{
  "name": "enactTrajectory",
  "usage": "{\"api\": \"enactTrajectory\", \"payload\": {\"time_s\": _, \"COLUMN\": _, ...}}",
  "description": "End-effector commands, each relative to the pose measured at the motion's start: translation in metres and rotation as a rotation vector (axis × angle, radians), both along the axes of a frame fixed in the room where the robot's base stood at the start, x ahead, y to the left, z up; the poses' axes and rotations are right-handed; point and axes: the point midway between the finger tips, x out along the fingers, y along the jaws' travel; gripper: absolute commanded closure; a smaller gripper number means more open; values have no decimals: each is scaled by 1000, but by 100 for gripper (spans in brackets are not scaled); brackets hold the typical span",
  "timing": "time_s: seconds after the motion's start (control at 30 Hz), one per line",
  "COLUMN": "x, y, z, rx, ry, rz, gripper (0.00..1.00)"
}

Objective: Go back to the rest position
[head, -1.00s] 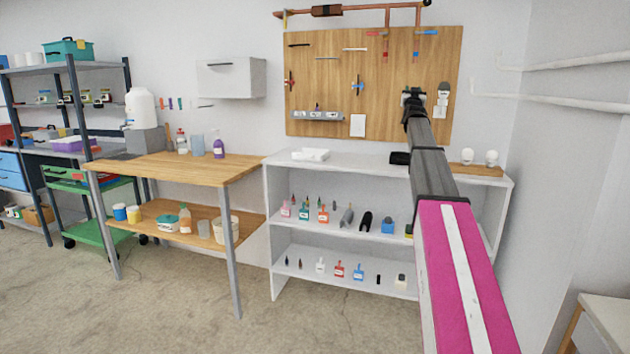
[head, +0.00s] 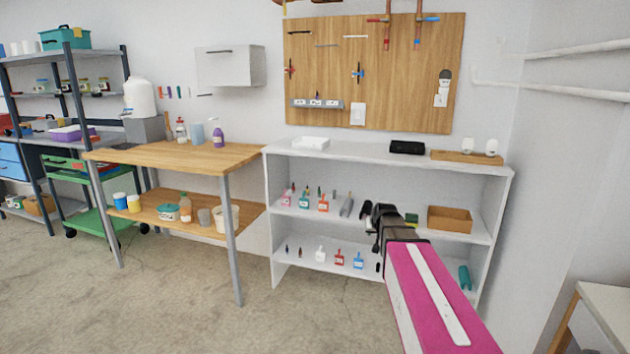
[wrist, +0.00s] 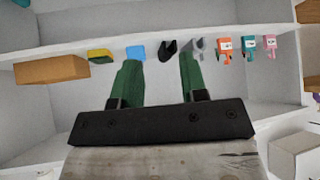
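My gripper (head: 373,216) is at the end of my pink and grey arm, in front of the white shelf unit (head: 345,236), at about the height of its middle shelf. In the wrist view my gripper (wrist: 155,82) shows two green fingers spread well apart with nothing held between them. Beyond the fingertips are a black item (wrist: 169,49) and a blue item (wrist: 135,53) on a shelf. In the head view the gripper hides part of the middle shelf, and the fingertips are too small to make out.
A wooden box (head: 450,218) stands on the middle shelf, right of my gripper. Small bottles (head: 304,200) stand to the left. A black case (head: 407,147) lies on the unit's top. A wooden table (head: 180,156) is at left, and a white table (head: 608,318) at front right. Floor between is clear.

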Motion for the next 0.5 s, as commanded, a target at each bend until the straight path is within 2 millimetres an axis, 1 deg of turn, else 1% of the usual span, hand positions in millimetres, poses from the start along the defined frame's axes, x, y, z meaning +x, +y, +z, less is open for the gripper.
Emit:
{"api": "enactTrajectory", "payload": {"time_s": 0.03, "x": -33, "y": 8, "z": -21, "rx": 2, "ry": 71, "rz": 8, "gripper": 60}}
{"api": "enactTrajectory", "payload": {"time_s": 0.07, "x": -49, "y": 12, "z": -32, "rx": 3, "ry": 115, "rz": 12, "gripper": 60}}
{"api": "enactTrajectory", "payload": {"time_s": 0.1, "x": -70, "y": 17, "z": -47, "rx": 4, "ry": 174, "rz": 18, "gripper": 60}}
{"api": "enactTrajectory", "payload": {"time_s": 0.17, "x": -103, "y": 24, "z": -68, "rx": 2, "ry": 262, "rz": 26, "gripper": 60}}
{"api": "enactTrajectory", "payload": {"time_s": 0.2, "x": -125, "y": 28, "z": -80, "rx": 2, "ry": 319, "rz": 31, "gripper": 60}}
{"api": "enactTrajectory", "payload": {"time_s": 0.27, "x": -158, "y": 33, "z": -96, "rx": 1, "ry": 404, "rz": 38, "gripper": 60}}
{"api": "enactTrajectory", "payload": {"time_s": 0.3, "x": -178, "y": 37, "z": -105, "rx": 0, "ry": 457, "rz": 42, "gripper": 60}}
{"api": "enactTrajectory", "payload": {"time_s": 0.4, "x": -222, "y": 43, "z": -122, "rx": -5, "ry": 572, "rz": 50, "gripper": 60}}
{"api": "enactTrajectory", "payload": {"time_s": 0.5, "x": -251, "y": 46, "z": -132, "rx": -10, "ry": 651, "rz": 53, "gripper": 60}}
